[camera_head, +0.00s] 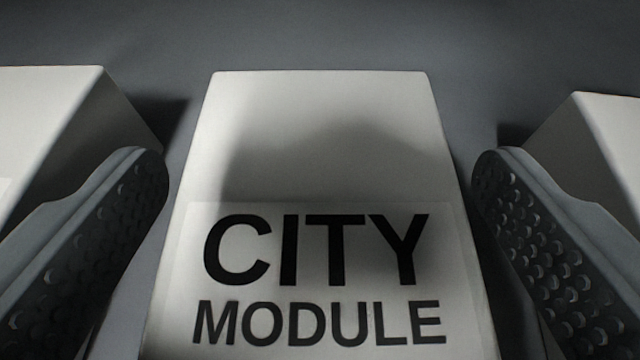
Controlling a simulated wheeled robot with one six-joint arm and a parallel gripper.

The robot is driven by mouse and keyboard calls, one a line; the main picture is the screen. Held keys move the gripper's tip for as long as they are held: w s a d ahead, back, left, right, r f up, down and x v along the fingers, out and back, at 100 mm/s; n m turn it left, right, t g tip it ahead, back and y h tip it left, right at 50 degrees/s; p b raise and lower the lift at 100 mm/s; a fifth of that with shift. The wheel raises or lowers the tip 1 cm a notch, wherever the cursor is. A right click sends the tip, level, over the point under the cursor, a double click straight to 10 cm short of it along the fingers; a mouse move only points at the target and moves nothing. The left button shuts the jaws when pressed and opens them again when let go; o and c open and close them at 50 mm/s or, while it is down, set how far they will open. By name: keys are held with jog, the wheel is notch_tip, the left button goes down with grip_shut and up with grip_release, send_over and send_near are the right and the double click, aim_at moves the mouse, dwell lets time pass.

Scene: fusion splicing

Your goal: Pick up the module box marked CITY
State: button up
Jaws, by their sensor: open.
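The module box marked CITY (325,140) is a white box with a label reading "CITY MODULE" in black. It stands in the middle of the view, and its near end is cut off by the lower edge. My gripper (320,170) is open, with one dark, dimpled finger on each side of the box. A strip of grey surface shows between the left finger and the box. The right finger is close to the box's right side, and I see no contact. A soft shadow falls across the top of the box.
A second white box (45,115) stands on the left, just outside the left finger. A third white box (600,135) stands on the right, just outside the right finger. The gaps between boxes are narrow. The grey surface (320,35) behind them is clear.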

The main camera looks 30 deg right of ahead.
jog(key=c, duration=1.1)
